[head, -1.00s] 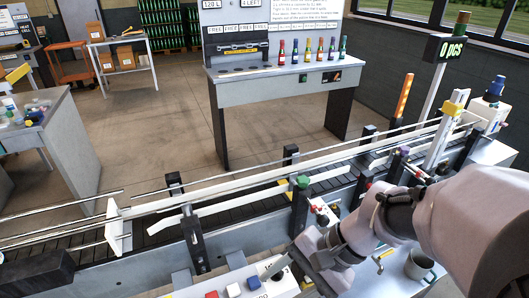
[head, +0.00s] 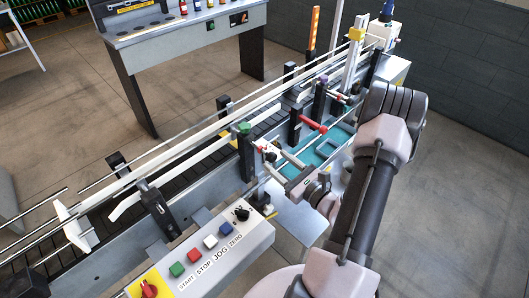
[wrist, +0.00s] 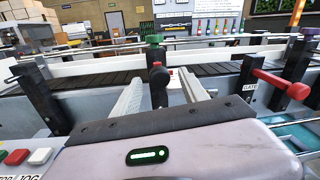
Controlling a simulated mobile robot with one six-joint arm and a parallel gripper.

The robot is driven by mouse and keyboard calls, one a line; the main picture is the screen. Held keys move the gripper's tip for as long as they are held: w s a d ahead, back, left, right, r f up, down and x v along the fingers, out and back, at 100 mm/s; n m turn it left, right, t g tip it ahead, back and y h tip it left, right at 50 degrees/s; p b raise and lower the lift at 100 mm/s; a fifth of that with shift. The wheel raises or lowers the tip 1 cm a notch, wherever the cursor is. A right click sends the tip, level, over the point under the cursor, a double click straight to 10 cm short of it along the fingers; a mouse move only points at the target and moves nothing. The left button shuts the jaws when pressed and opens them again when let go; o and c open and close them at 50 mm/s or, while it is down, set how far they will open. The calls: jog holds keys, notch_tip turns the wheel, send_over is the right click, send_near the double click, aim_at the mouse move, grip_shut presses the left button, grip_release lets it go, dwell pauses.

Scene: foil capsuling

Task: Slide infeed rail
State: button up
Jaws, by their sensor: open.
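The long white infeed rail (head: 165,170) runs along the conveyor; it crosses behind the posts in the wrist view (wrist: 85,66). A black post with a green knob (head: 243,128) stands at the rail; the green knob also shows in the wrist view (wrist: 154,39). Below it a dark round knob (wrist: 159,75) faces me. My gripper (head: 279,160) is open at the near side of this post. In the wrist view its two pale fingers (wrist: 162,92) lie left and right of the dark knob, apart from each other. I cannot tell whether either finger touches it.
A red-handled clamp marked GATE (wrist: 283,83) stands right of my gripper; its red handle shows in the head view (head: 312,125). A button panel (head: 205,258) is in front, left of my arm. A teal tray area (head: 325,150) lies beyond the gripper. A purple-knobbed post (head: 320,83) stands farther right.

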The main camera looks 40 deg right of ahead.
aim_at(266, 152)
jog(key=w, duration=0.6)
jog(key=shift+w, duration=0.2)
grip_shut()
jog(key=shift+s, duration=0.1)
dwell(1.0)
